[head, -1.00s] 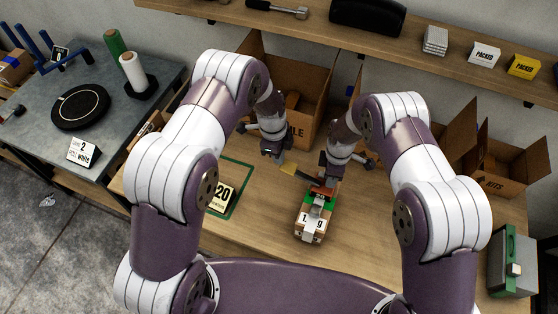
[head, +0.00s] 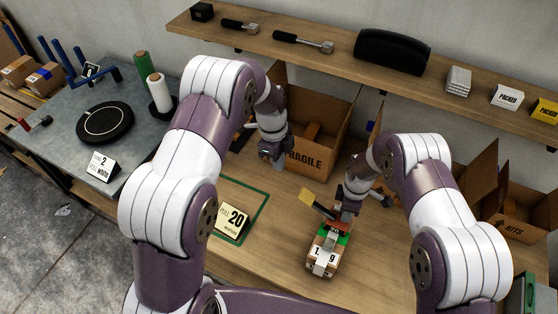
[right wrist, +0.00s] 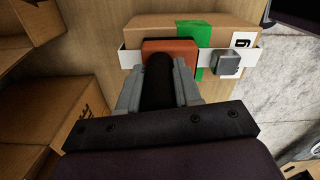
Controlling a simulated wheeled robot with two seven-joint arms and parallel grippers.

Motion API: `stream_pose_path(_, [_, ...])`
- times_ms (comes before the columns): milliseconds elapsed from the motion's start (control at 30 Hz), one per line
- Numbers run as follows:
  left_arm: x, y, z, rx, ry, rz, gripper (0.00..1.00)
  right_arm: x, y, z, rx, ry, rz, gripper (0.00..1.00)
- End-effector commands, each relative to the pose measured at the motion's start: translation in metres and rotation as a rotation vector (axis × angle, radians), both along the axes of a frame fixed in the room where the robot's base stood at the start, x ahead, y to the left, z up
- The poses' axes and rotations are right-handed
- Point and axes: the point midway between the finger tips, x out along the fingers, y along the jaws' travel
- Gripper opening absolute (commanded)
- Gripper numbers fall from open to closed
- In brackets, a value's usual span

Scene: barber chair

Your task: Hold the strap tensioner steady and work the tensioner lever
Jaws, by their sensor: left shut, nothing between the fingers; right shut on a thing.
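The strap tensioner (head: 346,216), an orange block with a dark grip, sits on a small strapped cardboard box (head: 316,262) with green tape. My right gripper (head: 350,203) is shut on the tensioner. In the right wrist view, its fingers flank the tensioner's black grip behind the orange block (right wrist: 168,48). The tensioner lever (head: 312,199), with a yellow end, sticks out to the left of the tensioner in the head view. My left gripper (head: 277,163) is shut and empty, above the table, behind and left of the lever and apart from it.
An open FRAGILE carton (head: 318,157) stands behind my left gripper. Open cartons (head: 528,205) stand on the right. A shelf (head: 350,71) runs above the table's back.

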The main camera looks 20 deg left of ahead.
Motion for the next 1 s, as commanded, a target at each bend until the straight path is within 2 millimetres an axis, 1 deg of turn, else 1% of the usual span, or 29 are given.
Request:
stream_pose_path(833, [0.0, -0.0002, -0.0002, 0.0, 0.0, 0.0, 0.0, 0.0007, 0.0003, 0.0006, 0.001, -0.002, 0.0, 0.0])
stream_pose_path(867, [0.0, -0.0002, -0.0001, 0.0, 0.0, 0.0, 0.0, 0.0007, 0.0003, 0.0006, 0.001, -0.002, 0.0, 0.37])
stream_pose_path(900, [0.0, -0.0002, -0.0001, 0.0, 0.0, 0.0, 0.0, 0.0007, 0.0003, 0.0006, 0.001, -0.002, 0.0, 0.5])
stream_pose_path(933, [0.0, -0.0002, -0.0001, 0.0, 0.0, 0.0, 0.0, 0.0006, 0.0003, 0.0005, 0.001, -0.002, 0.0, 0.59])
stream_pose_path(967, [0.0, -0.0002, -0.0001, 0.0, 0.0, 0.0, 0.0, 0.0006, 0.0003, 0.0005, 0.001, -0.002, 0.0, 0.63])
stream_pose_path(1000, [0.0, -0.0002, -0.0002, 0.0, 0.0, 0.0, 0.0, 0.0005, 0.0003, 0.0004, 0.001, -0.002, 0.0, 0.63])
